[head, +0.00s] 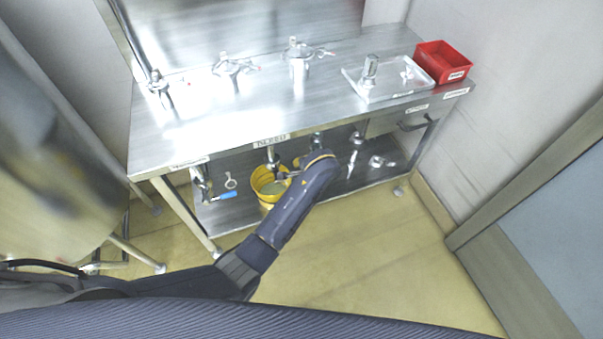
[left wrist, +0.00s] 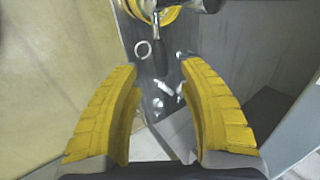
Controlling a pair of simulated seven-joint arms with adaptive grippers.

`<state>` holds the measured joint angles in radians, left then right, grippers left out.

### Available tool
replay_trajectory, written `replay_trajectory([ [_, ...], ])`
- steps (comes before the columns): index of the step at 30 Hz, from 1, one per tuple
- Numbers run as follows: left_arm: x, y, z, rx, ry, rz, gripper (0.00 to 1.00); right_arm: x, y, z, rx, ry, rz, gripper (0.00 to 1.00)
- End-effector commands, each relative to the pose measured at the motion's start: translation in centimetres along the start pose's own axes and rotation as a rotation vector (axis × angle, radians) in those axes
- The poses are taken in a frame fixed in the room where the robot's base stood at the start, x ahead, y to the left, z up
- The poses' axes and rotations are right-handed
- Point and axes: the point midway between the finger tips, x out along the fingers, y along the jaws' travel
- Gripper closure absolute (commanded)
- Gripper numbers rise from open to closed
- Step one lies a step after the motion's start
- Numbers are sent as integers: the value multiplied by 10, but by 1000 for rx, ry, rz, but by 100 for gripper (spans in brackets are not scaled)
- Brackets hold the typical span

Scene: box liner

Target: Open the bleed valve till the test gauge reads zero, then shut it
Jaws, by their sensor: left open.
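A label reading BLEED (head: 272,141) is on the front edge of the steel bench, with a metal valve fitting (head: 272,158) hanging below it. A yellow bucket (head: 266,188) stands under that fitting on the lower shelf. My left gripper (head: 291,174) is at the bucket's right side in the head view, partly hidden by its own wrist. In the left wrist view, its yellow fingers (left wrist: 160,85) are spread with nothing between them. A metal fitting with a dark lever (left wrist: 160,58) and a ring (left wrist: 143,50) show beyond the fingertips. I cannot make out a gauge dial or reading. My right gripper is not in view.
The bench top (head: 190,135) carries several metal taps, a clear tray (head: 385,92) and a red bin (head: 443,64). A blue-handled lever (head: 228,195) is at the left under the bench. Other fittings sit below on the right. The floor (head: 350,245) in front is clear.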

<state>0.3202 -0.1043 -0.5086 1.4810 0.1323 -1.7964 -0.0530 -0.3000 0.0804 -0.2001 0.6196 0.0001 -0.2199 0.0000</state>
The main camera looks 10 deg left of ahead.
Motion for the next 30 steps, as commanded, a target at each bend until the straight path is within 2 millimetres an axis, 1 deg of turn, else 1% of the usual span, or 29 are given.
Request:
replay_trajectory([
  [1,-6,1,-1,-2,3,1,59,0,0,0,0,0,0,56],
  [3,-11,1,0,0,1,1,59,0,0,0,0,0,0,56],
  [7,-17,0,0,0,1,1,59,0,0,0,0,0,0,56],
  [20,-18,0,0,1,0,1,59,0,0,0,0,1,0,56],
  [23,-18,2,3,-4,1,2,59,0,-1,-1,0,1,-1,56],
  [26,-16,11,16,-27,3,8,59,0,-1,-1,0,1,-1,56],
  [29,-14,28,42,-74,9,16,59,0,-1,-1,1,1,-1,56],
  [30,-14,35,57,-100,11,17,59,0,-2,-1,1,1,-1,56],
])
